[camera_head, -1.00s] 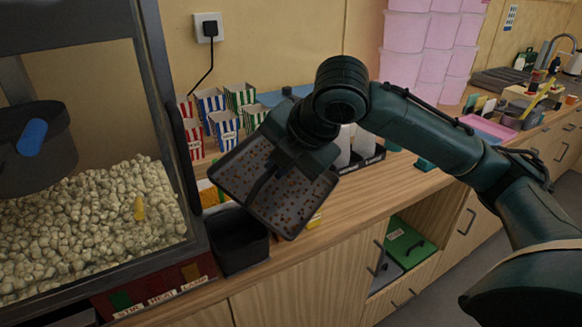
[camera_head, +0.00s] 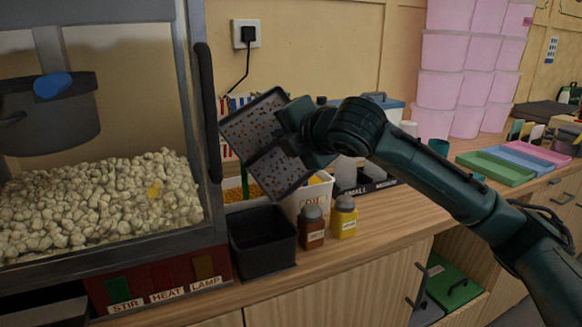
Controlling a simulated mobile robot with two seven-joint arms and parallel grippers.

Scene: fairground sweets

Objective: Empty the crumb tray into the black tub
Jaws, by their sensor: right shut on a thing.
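The crumb tray (camera_head: 252,122) is a dark, shallow tray dotted with brown crumbs. My right gripper (camera_head: 284,143) is shut on it and holds it in the air, steeply tilted, with its inner face towards the camera. The black tub (camera_head: 263,262) stands on the wooden counter beside the popcorn machine. The tray hangs above and behind the tub, apart from it, its lower end a little right of the tub's middle in the picture. The inside of the tub looks dark, and I cannot tell whether crumbs lie in it. My left gripper is not in view.
The popcorn machine (camera_head: 160,250) fills the left side. A brown-red bottle (camera_head: 311,234) and a yellow bottle (camera_head: 343,222) stand right of the tub. A white container (camera_head: 317,194) and striped cups (camera_head: 237,103) are behind the tray. The counter front right of the bottles is clear.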

